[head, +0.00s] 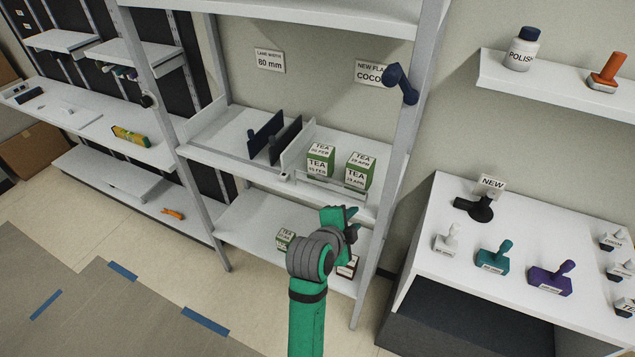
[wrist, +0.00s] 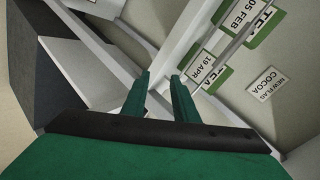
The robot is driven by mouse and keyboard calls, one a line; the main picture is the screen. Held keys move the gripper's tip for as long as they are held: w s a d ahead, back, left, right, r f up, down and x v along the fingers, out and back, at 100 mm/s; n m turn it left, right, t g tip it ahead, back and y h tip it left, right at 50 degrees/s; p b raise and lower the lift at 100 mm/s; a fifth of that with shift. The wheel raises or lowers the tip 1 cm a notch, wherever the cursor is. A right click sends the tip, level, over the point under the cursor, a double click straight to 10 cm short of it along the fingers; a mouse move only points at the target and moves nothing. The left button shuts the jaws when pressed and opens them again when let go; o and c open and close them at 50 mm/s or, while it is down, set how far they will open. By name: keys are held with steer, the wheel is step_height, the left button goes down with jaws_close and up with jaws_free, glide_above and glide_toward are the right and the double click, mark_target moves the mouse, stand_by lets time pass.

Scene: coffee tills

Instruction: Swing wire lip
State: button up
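The wire lip (head: 331,183) runs along the front edge of the middle shelf, in front of two green-and-white tea boxes, one (head: 319,160) marked 05 FEB and one (head: 359,172) marked 19 APR. In the wrist view a thin pale bar, seemingly the lip (wrist: 243,42), crosses in front of the tea labels. My gripper (head: 349,219) is below and in front of the lip's right part in the head view. In the wrist view its two green fingers (wrist: 160,88) are apart with nothing held between them. I cannot tell whether a fingertip touches the lip.
Dark dividers (head: 266,138) stand left of the tea boxes. A rack post (head: 385,200) rises to the right, with a dark blue handle-like piece (head: 401,84) high on it. Smaller boxes sit on the lower shelf. A white counter (head: 430,262) with several stamps stands at right.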

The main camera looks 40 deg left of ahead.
mark_target(329, 180)
steer(key=s+a+r+m+g, duration=0.2)
steer(key=a+r+m, duration=0.2)
steer(key=a+r, duration=0.6)
steer(key=x, duration=0.7)
steer(key=shift+w+f, duration=0.15)
steer(key=shift+f, duration=0.05)
steer(key=shift+w+y, duration=0.1)
steer(key=shift+y, duration=0.3)
jaws_close()
